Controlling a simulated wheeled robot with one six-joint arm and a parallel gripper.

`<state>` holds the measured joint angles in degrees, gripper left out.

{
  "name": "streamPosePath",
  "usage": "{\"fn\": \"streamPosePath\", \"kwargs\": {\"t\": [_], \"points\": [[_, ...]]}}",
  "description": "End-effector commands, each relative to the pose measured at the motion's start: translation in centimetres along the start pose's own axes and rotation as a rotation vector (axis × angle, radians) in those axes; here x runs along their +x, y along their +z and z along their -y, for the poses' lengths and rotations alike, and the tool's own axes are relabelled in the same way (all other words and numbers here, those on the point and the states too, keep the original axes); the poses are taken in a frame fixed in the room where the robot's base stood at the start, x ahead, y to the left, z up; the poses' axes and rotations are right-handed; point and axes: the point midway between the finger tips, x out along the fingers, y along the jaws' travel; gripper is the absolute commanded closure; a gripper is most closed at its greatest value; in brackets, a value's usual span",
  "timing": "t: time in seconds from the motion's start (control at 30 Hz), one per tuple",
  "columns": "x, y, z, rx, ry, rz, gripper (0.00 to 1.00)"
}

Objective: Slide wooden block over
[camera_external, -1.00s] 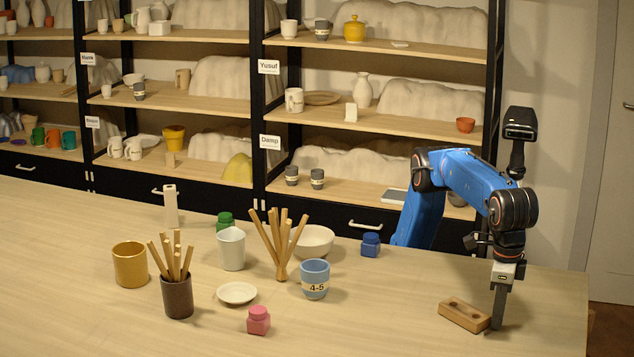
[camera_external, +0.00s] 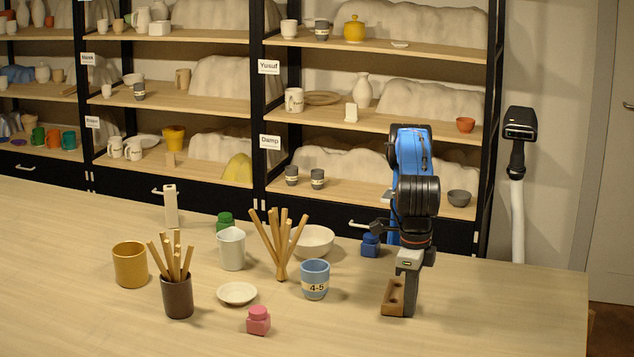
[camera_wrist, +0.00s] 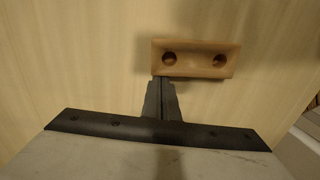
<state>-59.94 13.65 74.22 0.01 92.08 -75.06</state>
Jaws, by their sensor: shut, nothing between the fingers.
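The wooden block (camera_external: 393,297) is a short brown bar with two round holes in its top. It lies on the table right of the blue cup. In the wrist view the block (camera_wrist: 195,58) lies crosswise just beyond my fingertips. My gripper (camera_external: 410,312) points down with its fingers shut and empty, close against the block's right side. In the wrist view my gripper (camera_wrist: 160,82) meets the block's near long edge, left of its middle; they look to be touching. Part of the block is hidden behind my fingers in the external view.
A blue cup marked 4-5 (camera_external: 315,279) stands left of the block. A dark blue jar (camera_external: 370,244) is behind it, and a pink jar (camera_external: 258,321) is near the front. A white dish (camera_external: 237,293) lies farther left. The table's right end (camera_external: 520,310) is clear.

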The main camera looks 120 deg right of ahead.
Motion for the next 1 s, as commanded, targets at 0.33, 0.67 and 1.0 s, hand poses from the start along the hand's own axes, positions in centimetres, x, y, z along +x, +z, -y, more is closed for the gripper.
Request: {"fn": "streamPosePath", "kwargs": {"t": [0.33, 0.67, 1.0], "points": [[0.1, 0.3, 0.0, 0.0, -0.001, 0.001, 1.0], [0.1, -2.2, 0.0, -0.003, -0.002, 0.001, 1.0], [-5.0, -3.7, -0.1, 0.001, 0.002, 0.0, 1.0]]}}
